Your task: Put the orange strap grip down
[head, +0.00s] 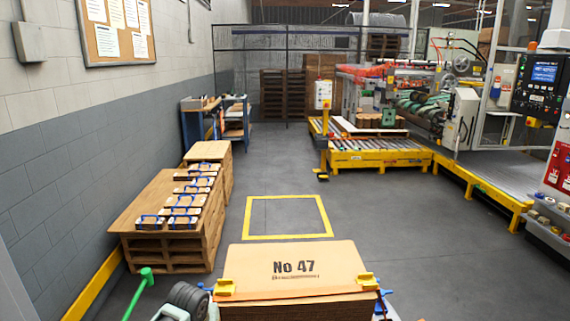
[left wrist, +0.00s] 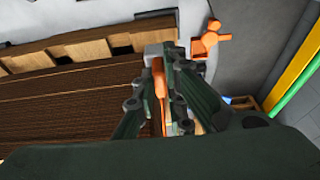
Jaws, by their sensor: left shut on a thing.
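In the left wrist view, my left gripper (left wrist: 165,62) has its dark green fingers closed around an orange strip, the orange strap grip (left wrist: 160,92). Part of the grip is hidden by the fingers. It lies along the edge of a stack of brown board (left wrist: 70,100). A second orange piece (left wrist: 208,40) shows beyond the fingertips, apart from them. My right gripper is not seen.
A board stack marked No 47 (head: 293,264) sits close in front, with yellow corner pieces (head: 225,287). A yellow floor square (head: 290,236) lies empty beyond it. Pallets with blue-strapped bundles (head: 183,211) stand left. A roller conveyor (head: 375,154) stands back right. The middle floor is clear.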

